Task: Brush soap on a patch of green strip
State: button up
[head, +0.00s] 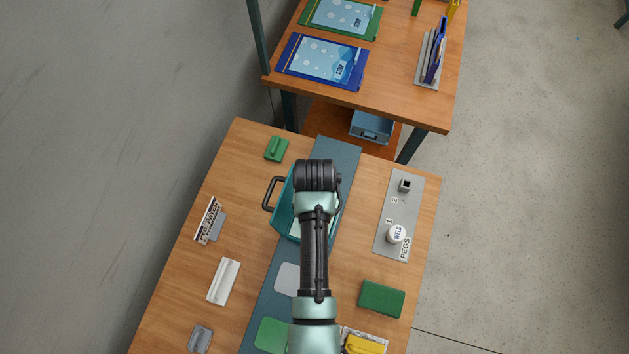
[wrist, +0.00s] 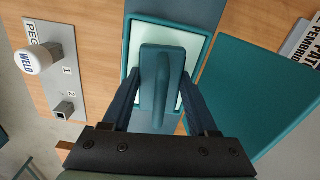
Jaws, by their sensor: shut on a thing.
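My gripper (wrist: 160,100) is shut on the upright handle of a teal tool (wrist: 163,70), which looks like the soap brush. The tool is over a teal tray (wrist: 131,65) with a pale inside, and I cannot tell whether it touches the bottom. In the head view the tray (head: 282,212) is partly hidden by my arm, and the tool is hidden. A blue-green strip (head: 262,312) runs lengthwise along the table. On it lie a pale grey patch (head: 287,277) and a green patch (head: 271,334), partly covered by my arm.
A flat teal panel (wrist: 262,85) stands beside the tray. A grey peg board (head: 393,222) holds a white WELD cap (head: 396,233). Handled blocks in green (head: 276,148), white (head: 222,282) and grey (head: 200,339) sit left.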

jog(key=shift+s, duration=0.1)
notch_tip(320, 180, up, 7)
jog(key=p, duration=0.7)
dwell(0.8)
